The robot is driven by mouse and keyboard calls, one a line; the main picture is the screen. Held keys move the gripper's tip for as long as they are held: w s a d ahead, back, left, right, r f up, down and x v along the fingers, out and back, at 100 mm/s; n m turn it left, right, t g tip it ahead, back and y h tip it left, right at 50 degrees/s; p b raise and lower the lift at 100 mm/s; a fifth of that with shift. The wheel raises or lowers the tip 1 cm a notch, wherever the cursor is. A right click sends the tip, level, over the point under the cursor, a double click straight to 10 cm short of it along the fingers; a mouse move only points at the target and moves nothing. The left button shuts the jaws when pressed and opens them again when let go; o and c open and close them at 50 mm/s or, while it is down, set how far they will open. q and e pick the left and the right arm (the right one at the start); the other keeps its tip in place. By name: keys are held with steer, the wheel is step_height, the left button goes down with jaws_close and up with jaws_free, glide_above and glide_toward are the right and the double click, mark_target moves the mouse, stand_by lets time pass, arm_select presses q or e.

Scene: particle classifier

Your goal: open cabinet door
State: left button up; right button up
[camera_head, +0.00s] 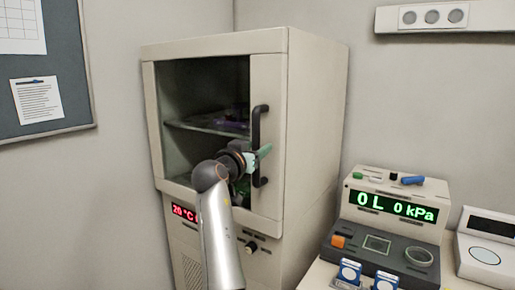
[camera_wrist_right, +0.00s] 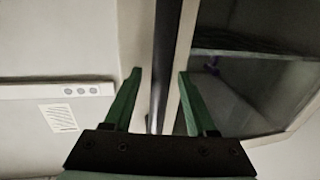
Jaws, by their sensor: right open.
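The beige cabinet (camera_head: 317,120) stands in the corner. Its door (camera_head: 268,85) has a dark window and looks shut in the head view. A black vertical handle (camera_head: 256,120) is on the right side of the door. My right gripper (camera_head: 264,152) is at the lower half of the handle, with its green fingers open. In the right wrist view the handle (camera_wrist_right: 165,50) runs between the two spread fingers (camera_wrist_right: 159,73). I cannot tell whether either finger touches it. My left gripper is in neither view.
A shelf with items shows behind the window. Below the door is a red temperature display (camera_head: 184,212). A device with a green readout (camera_head: 397,207) and a white scale (camera_head: 485,255) stand on a table at the right. A notice board (camera_head: 60,92) hangs at the left.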

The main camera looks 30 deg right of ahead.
jaws_close()
stand_by(0.4)
stand_by(1.0)
